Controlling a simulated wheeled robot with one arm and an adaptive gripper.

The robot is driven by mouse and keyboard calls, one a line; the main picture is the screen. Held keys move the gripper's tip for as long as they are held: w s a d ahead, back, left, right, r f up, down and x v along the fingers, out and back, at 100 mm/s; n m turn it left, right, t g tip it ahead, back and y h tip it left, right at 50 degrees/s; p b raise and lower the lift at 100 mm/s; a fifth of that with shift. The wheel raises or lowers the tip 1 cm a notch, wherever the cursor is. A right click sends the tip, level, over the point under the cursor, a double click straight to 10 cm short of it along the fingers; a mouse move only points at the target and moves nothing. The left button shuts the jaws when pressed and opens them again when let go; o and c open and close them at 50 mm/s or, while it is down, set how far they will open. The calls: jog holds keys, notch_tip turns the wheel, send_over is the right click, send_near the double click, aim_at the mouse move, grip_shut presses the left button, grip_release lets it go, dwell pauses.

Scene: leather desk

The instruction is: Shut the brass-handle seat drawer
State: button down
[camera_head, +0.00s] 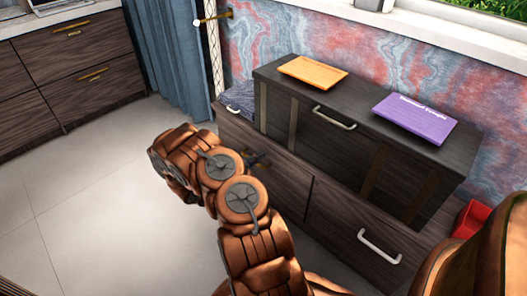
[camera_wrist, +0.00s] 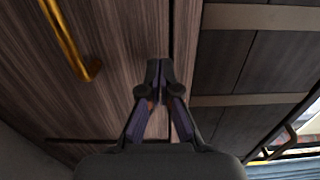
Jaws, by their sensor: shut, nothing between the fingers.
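The seat drawer (camera_wrist: 110,60) has a dark wood-grain front. Its brass handle (camera_wrist: 70,40) shows at the upper left of the wrist view. In the head view, part of this drawer front (camera_head: 285,183) shows beyond my arm, and its handle is hidden. A narrow dark seam runs along the drawer's edge in the wrist view; I cannot tell whether the front is fully flush. My gripper (camera_wrist: 160,68) is shut and empty, with its tips at the drawer front near that seam, apart from the handle. Contact is unclear.
A neighbouring seat drawer with a pale handle (camera_head: 379,246) is at the right. A dark chest (camera_head: 330,150) stands on the seat, bearing an orange book (camera_head: 312,72) and a purple book (camera_head: 415,118). A red object (camera_head: 470,218) is at the right. Floor at left is clear.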

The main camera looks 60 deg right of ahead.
jog(key=w+a+p, duration=0.2)
jog(key=a, duration=0.8)
jog(key=shift+a, duration=0.35)
jog(key=s+a+r+m+g+y+p, duration=0.2)
jog(key=s+r+m+p, duration=0.3)
jog(key=r, duration=0.6)
jog(key=s+a+r+m+g+y+p, duration=0.25)
jog(key=r+m, duration=0.45)
jog(key=r, duration=0.5)
jog(key=s+a+r+m+g+y+p, duration=0.25)
jog(key=r+m+p, duration=0.35)
jog(key=r, duration=0.5)
jog(key=s+a+r+m+t+y+p, duration=0.4)
jog(key=a+r+m+p, duration=0.4)
jog(key=a+r, duration=0.4)
jog(key=s+a+r+m+t+y+p, duration=0.4)
jog(key=s+a+r+m+y+p, duration=0.2)
jog(key=a+r, duration=0.6)
jog(key=s+a+m+p, duration=0.1)
jog(key=s+a+p, duration=0.1)
jog(key=a, duration=0.3)
jog(key=shift+s+a+m+t+y, duration=0.3)
jog(key=shift+s+m, duration=0.1)
jog(key=shift+s, duration=0.1)
